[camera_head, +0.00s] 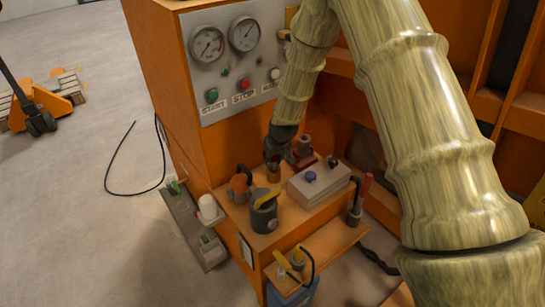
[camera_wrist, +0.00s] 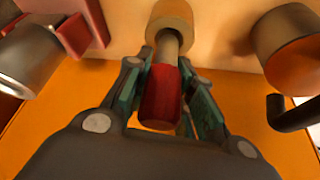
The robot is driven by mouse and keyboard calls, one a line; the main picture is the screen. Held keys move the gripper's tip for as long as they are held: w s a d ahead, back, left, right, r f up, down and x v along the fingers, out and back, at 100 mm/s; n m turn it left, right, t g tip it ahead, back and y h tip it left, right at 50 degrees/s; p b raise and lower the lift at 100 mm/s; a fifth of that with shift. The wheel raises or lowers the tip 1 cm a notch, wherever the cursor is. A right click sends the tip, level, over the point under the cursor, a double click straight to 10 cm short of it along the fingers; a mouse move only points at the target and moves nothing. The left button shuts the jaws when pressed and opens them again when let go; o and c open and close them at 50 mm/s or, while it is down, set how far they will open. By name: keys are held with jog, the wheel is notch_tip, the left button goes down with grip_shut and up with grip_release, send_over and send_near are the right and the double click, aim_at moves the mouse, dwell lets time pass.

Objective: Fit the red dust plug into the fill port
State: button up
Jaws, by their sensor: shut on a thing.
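My gripper (camera_wrist: 160,84) is shut on the red dust plug (camera_wrist: 159,98), with a green-padded finger on each side of its red head. The plug's pale shank (camera_wrist: 167,46) points to the tan, ring-like fill port (camera_wrist: 170,14) at the top of the wrist view. The shank's end overlaps the port's mouth; I cannot tell how far inside it is, if at all. In the head view my gripper (camera_head: 280,148) hangs over the orange bench, just above the short tan port (camera_head: 273,173). The plug is not clear there.
Beside the port are a red clamp-like fixture (camera_head: 304,150), a grey box with a blue button (camera_head: 312,180), a dark pot with a yellow bar (camera_head: 264,212) and an orange cylinder (camera_head: 239,187). The gauge panel (camera_head: 232,55) rises close behind my wrist.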

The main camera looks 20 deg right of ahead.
jog(key=shift+f, duration=0.75)
jog(key=shift+r, duration=0.25)
jog(key=shift+r+p, duration=0.55)
jog(key=shift+r, duration=0.3)
jog(key=shift+p, duration=0.45)
dwell(1.5)
jog(key=shift+f+b, duration=0.45)
jog(key=shift+f, duration=0.6)
dwell(0.6)
jog(key=o, duration=0.9)
jog(key=v, duration=1.2)
jog(key=shift+f, duration=0.1)
